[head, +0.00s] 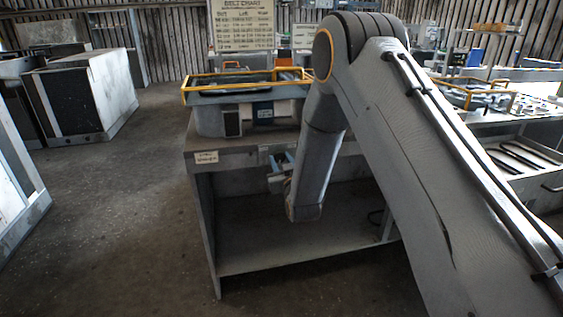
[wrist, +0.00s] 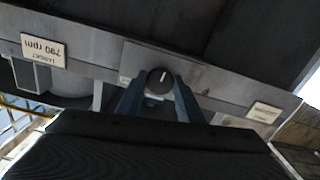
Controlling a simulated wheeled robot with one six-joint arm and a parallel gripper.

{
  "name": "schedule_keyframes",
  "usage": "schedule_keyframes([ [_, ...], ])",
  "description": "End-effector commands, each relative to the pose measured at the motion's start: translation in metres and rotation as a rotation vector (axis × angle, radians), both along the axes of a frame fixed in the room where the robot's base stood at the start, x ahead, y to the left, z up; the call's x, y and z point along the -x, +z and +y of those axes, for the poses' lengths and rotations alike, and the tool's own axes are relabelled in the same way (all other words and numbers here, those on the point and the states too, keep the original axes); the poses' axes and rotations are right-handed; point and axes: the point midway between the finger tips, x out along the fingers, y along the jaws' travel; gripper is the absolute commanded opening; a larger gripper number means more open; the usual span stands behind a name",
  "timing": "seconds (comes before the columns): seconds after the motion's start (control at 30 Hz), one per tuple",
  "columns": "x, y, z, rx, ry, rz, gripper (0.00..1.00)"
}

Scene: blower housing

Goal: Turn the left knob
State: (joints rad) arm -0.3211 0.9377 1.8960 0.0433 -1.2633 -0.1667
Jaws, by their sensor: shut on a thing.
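The knob (wrist: 159,82) is a round black dial with a white pointer line, on the grey front rail of the bench, seen in the wrist view. The pointer stands nearly straight up in that picture. My gripper (wrist: 158,98) has its two blue-grey fingers on either side of the knob, shut on it. In the head view my gripper (head: 278,175) is at the bench's front edge, and the knob is hidden there behind my fingers and arm. Only this one knob shows clearly, so I cannot tell from the pictures whether it is the left one.
The bench (head: 240,155) carries a grey housing with a yellow rail (head: 235,88). A plate reading "TARGET 790 rpm" (wrist: 43,51) and a second label (wrist: 264,112) are on the front rail. Below is an open shelf (head: 290,245).

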Motion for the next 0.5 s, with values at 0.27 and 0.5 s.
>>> schedule_keyframes([
  [0.27, -0.0002, -0.0006, -0.0005, -0.201, -0.002, 0.057, 0.11],
  [0.5, -0.0002, -0.0009, -0.0003, -0.368, -0.001, 0.106, 0.11],
])
